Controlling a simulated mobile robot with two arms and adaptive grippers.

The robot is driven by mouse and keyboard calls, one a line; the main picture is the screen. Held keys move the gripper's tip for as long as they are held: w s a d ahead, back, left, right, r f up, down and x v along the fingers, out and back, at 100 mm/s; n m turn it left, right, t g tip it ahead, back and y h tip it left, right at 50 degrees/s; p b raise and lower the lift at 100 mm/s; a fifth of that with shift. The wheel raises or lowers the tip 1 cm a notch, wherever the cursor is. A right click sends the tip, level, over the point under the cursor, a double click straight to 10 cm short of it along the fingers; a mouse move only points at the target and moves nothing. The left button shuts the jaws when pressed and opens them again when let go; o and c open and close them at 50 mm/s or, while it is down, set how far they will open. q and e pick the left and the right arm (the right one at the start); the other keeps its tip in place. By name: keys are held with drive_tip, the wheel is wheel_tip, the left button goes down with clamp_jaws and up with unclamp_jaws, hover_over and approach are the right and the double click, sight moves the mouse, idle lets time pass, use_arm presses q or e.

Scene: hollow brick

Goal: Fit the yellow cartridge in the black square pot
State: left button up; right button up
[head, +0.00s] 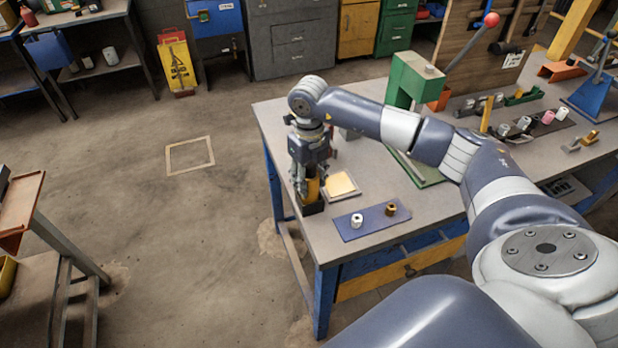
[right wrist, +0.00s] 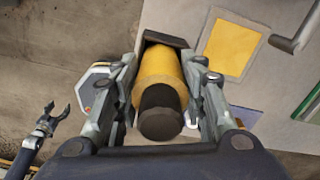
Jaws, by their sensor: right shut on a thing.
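The yellow cartridge (head: 313,189) is upright in the jaws of my right gripper (head: 306,186), which is shut on it. In the right wrist view the cartridge (right wrist: 160,75) shows its dark end towards the camera, with a finger on each side. The black square pot (head: 313,208) stands near the table's left edge, directly under the cartridge. Its rim (right wrist: 166,40) shows past the cartridge in the right wrist view. I cannot tell how far the cartridge's lower end is inside the pot. My left gripper (right wrist: 45,116) shows small at the left of the right wrist view, its fingers apart and empty.
A yellow square pad (head: 341,185) lies just right of the pot. A blue mat (head: 372,219) in front carries a white spool (head: 356,220) and a brass piece (head: 391,209). A green press (head: 415,80) stands further back. The table drops off close to the pot's left.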

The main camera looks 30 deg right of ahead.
drive_tip(key=shift+f+b, duration=0.4)
drive_tip(key=shift+f, duration=0.15)
drive_tip(key=o, duration=1.4)
wheel_tip(320, 180, up, 12)
drive_tip(key=shift+r, duration=0.1)
